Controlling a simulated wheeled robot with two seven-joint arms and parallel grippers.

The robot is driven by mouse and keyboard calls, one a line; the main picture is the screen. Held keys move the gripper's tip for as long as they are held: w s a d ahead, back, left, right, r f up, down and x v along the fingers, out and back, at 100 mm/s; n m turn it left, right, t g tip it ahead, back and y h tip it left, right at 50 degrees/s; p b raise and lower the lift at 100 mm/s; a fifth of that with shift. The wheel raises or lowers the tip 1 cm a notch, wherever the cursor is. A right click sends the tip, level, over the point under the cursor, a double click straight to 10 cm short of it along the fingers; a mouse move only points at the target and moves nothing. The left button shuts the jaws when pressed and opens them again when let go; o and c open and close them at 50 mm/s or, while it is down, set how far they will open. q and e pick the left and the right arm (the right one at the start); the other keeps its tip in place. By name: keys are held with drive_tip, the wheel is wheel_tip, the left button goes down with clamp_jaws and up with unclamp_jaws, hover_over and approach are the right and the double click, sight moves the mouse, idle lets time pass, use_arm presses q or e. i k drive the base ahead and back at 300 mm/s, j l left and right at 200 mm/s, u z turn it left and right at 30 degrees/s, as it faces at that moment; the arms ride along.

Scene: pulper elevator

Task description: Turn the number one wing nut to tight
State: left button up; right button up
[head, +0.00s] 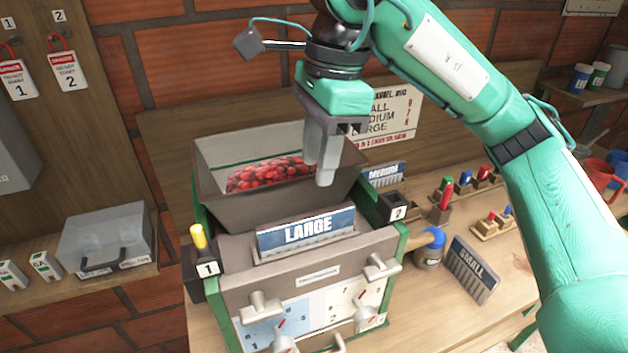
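The pulper (290,270) stands on the bench with a hopper of red cherries on top. Two grey wing nuts sit on its front, a left one (262,305) and a right one (382,267). Neither nut bears a number that I can read. A label "1" (207,268) is on the left side bracket and a label "2" (397,213) on the right one. My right gripper (318,172) hangs above the hopper, fingers down, well above both nuts and touching neither. Its fingers overlap in this view, so their gap is unclear. My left gripper is not in view.
A "LARGE" plate (306,232) stands in the pulper's top. Below the nuts are dials, a left one (285,342) and a right one (367,313). A yellow-topped peg (198,237) rises at the left bracket. A blue-topped jar (430,248) and a "SMALL" plate (473,270) stand right.

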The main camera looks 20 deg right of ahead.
sight(260, 310)
drive_tip(key=k, duration=2)
